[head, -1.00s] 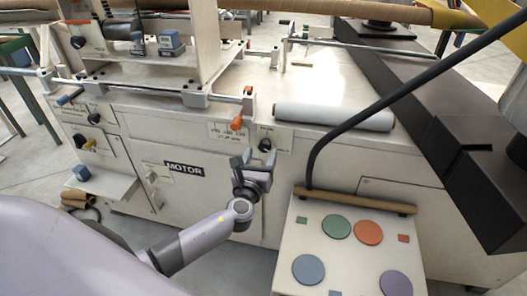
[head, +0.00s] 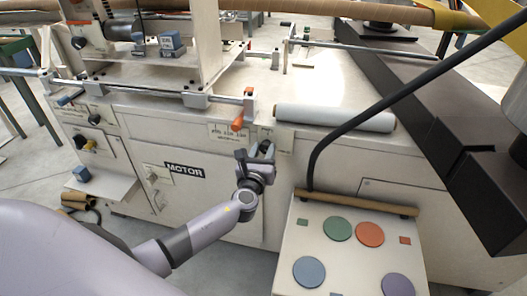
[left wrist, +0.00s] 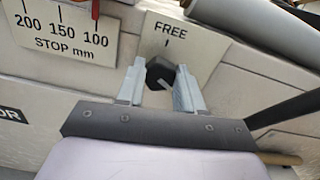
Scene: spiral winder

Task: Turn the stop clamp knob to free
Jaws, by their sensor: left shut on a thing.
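A short tick mark shows under the word. My left gripper (left wrist: 160,68) has its two grey fingers on either side of the knob and is shut on it. In the head view my left gripper (head: 262,150) reaches up to the panel right of the MOTOR label and largely hides the knob. Which way the knob points is hard to tell. My right gripper is not in view.
A stop scale plate (left wrist: 66,35) is left of the knob, with an orange handle (head: 237,123) above it. A pale roll (head: 335,118) lies on the table edge above right.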

